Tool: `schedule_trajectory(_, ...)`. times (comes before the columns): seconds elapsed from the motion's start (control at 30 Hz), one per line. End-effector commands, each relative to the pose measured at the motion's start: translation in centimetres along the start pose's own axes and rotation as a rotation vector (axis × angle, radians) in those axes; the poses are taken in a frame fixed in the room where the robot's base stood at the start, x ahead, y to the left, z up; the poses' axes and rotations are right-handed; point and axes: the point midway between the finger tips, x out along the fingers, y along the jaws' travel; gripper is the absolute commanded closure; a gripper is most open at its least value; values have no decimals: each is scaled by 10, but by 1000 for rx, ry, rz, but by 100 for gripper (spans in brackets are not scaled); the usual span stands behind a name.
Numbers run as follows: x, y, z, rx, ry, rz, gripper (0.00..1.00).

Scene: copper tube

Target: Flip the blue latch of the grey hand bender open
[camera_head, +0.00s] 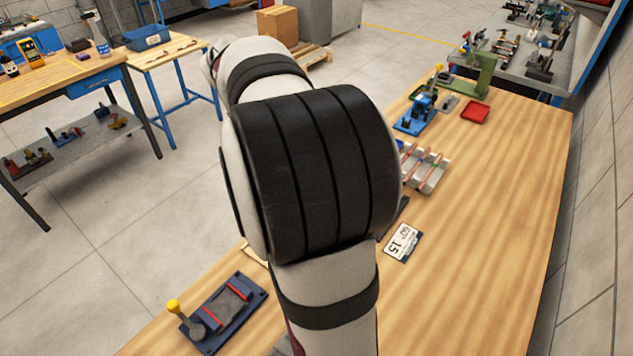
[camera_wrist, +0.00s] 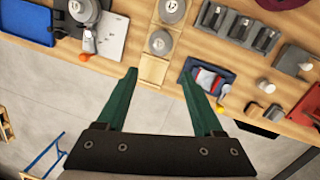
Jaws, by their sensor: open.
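My gripper (camera_wrist: 160,74) shows in the wrist view with its two green fingers wide apart and nothing between them. Its tips point toward the bench edge. A rounded grey object (camera_wrist: 84,11) lies at the top left of the wrist view. I cannot tell whether it is the hand bender, and I cannot make out a blue latch there. Two grey discs with pale centres, one nearer (camera_wrist: 160,42) and one farther (camera_wrist: 173,11), lie beyond the fingertips. In the head view my arm covers the middle of the bench and hides the gripper.
The wooden bench (camera_head: 500,190) has clear surface at the right. A blue fixture with a yellow knob (camera_head: 173,306) sits at its near left. The wrist view shows a white plate (camera_wrist: 115,32).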

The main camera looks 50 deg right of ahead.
Motion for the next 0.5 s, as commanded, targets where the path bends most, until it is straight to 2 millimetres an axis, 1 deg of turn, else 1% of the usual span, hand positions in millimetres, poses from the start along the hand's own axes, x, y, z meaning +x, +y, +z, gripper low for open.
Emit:
schedule_trajectory(0.07,8,16,9,39,23,-32,31)
schedule_trajectory(0.17,32,67,40,154,124,-105,31)
schedule_trajectory(0.2,43,91,59,209,183,-124,31)
schedule_trajectory(0.27,58,126,94,292,270,-130,31)
schedule_trajectory(0.3,68,147,119,347,325,-121,31)
schedule_trajectory(0.33,75,161,138,385,361,-109,31)
schedule_trajectory(0.4,86,184,178,454,427,-74,31)
schedule_trajectory(0.43,89,190,190,476,446,-62,31)
schedule_trajectory(0.5,95,199,209,505,474,-40,31)
